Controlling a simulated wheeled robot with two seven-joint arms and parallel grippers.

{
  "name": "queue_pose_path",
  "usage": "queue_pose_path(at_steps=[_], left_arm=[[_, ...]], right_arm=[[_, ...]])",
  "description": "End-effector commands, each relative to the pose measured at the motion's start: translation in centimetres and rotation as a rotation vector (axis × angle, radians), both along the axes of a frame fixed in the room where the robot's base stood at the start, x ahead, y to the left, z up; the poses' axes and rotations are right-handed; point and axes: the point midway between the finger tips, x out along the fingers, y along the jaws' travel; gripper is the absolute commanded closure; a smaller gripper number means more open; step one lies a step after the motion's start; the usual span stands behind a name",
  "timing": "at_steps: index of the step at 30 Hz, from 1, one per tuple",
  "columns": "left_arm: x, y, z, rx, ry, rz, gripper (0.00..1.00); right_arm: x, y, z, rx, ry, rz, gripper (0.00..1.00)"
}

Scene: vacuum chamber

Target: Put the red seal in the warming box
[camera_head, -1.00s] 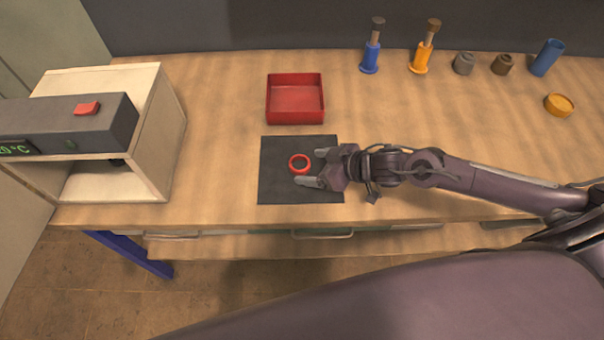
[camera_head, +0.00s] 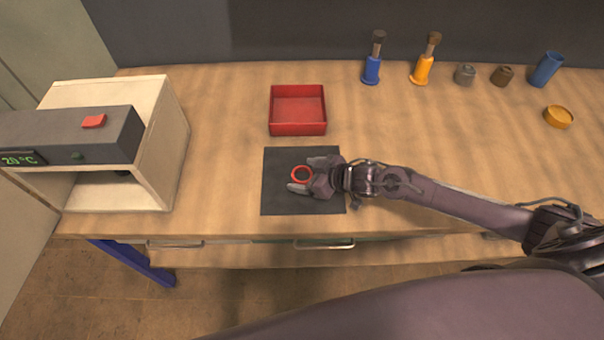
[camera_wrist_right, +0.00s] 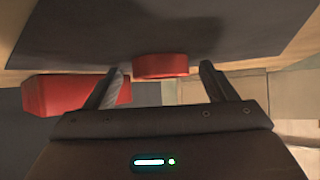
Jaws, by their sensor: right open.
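The red seal (camera_head: 301,174), a small red ring, lies on the dark square mat (camera_head: 290,205) in the head view. My right gripper (camera_head: 298,175) is open, with its fingers on the far and near sides of the seal. In the right wrist view the seal (camera_wrist_right: 160,66) shows between the two spread fingers (camera_wrist_right: 162,84); contact with either finger cannot be made out. The warming box (camera_head: 165,165) is a pale box at the left, with an open front and a dark panel reading 20 °C. My left gripper is not in view.
An empty red tray (camera_head: 298,128) stands just behind the mat. A blue plunger (camera_head: 372,70), an orange plunger (camera_head: 421,70), small pots, a blue cup (camera_head: 547,69) and a yellow dish (camera_head: 558,117) stand at the back right. The table between mat and box is clear.

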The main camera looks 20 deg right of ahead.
Motion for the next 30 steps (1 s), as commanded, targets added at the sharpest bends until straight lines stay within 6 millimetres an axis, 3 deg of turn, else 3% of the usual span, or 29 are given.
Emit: queue_pose_path(at_steps=[4, 15, 23, 30], left_arm=[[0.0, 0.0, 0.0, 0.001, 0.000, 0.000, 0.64], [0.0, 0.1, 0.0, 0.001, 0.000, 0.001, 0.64], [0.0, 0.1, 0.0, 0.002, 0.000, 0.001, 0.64], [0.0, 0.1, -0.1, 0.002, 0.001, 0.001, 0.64]], right_arm=[[0.0, 0.0, 0.0, 0.000, 0.000, 0.001, 0.25], [-0.1, 0.0, 0.0, 0.001, 0.001, 0.000, 0.73], [-0.1, 0.0, 0.2, 0.001, 0.001, -0.001, 0.73], [0.0, -0.1, 2.6, 0.000, -0.001, 0.001, 0.73]])
